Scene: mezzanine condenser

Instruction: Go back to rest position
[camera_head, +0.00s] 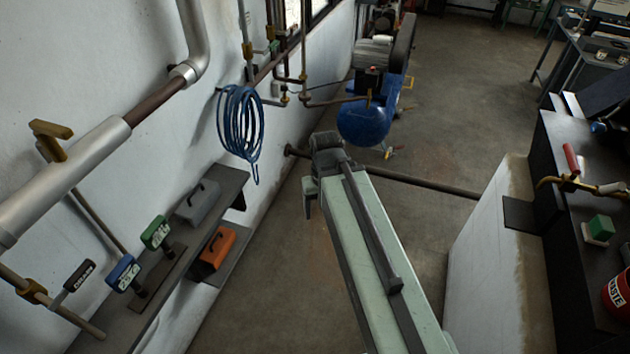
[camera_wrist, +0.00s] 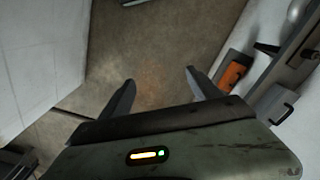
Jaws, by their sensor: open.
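My gripper (camera_wrist: 158,92) is open in the wrist view, with its two dark fingers spread apart. Nothing is between them; bare floor shows beyond. In the head view my pale green arm reaches forward from the bottom, and my gripper (camera_head: 308,198) is at its far end, largely hidden behind the arm. It is over the open floor (camera_head: 300,290), to the right of the wall shelf (camera_head: 150,290) and apart from it.
The wall shelf holds a grey toolbox (camera_head: 198,202), and an orange toolbox (camera_head: 214,248) sits below. A blue hose coil (camera_head: 240,125) hangs on the wall. A blue compressor (camera_head: 366,122) stands ahead. A dark pipe (camera_head: 430,184) crosses low. A white wall block (camera_head: 490,260) and dark bench (camera_head: 565,240) stand right.

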